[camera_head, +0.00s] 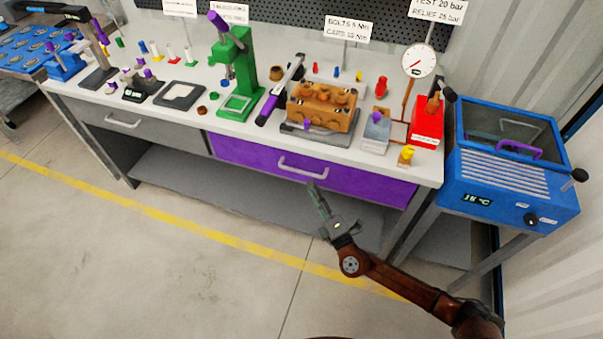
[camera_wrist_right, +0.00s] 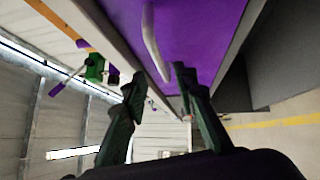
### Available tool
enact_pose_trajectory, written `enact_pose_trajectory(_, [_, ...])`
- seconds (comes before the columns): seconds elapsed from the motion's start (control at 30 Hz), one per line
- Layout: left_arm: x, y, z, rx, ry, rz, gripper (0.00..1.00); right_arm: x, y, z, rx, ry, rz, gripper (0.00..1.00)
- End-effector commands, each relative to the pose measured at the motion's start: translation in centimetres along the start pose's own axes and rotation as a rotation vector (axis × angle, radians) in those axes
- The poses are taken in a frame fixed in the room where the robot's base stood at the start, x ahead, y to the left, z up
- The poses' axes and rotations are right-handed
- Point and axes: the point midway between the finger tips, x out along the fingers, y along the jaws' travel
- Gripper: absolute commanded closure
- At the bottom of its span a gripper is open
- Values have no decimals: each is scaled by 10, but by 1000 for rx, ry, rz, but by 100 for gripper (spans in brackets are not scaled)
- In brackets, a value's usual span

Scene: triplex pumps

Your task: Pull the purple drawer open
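The purple drawer (camera_head: 246,155) is in the front of the workbench, right of the grey drawer, and looks closed. Its light bar handle (camera_head: 302,169) runs across the middle of its front. In the right wrist view the purple front (camera_wrist_right: 205,35) and the handle (camera_wrist_right: 151,40) show ahead of the fingers. My right gripper (camera_head: 317,192) is just below and right of the handle in the head view. Its two dark fingers (camera_wrist_right: 155,88) stand apart in the wrist view with nothing between them, and the handle lies beyond their tips. My left gripper is not in view.
The bench top (camera_head: 188,107) holds a green press (camera_head: 240,75), a brown pump block (camera_head: 322,107) and a red unit (camera_head: 427,122). A blue oven (camera_head: 515,165) stands at the right. The floor in front is clear, with a yellow line (camera_head: 190,228).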

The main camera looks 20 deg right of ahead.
Motion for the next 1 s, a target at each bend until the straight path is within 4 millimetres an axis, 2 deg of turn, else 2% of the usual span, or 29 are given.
enact_pose_trajectory(0.5, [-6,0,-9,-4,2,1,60,69,0,-2,-4,5,0,74])
enact_pose_trajectory(0.63, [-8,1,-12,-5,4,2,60,76,0,-1,-5,5,-1,74])
enact_pose_trajectory(0.9, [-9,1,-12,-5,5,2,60,78,0,-1,-4,5,-1,74])
enact_pose_trajectory(1.0, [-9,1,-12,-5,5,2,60,78,0,-1,-4,5,-1,80])
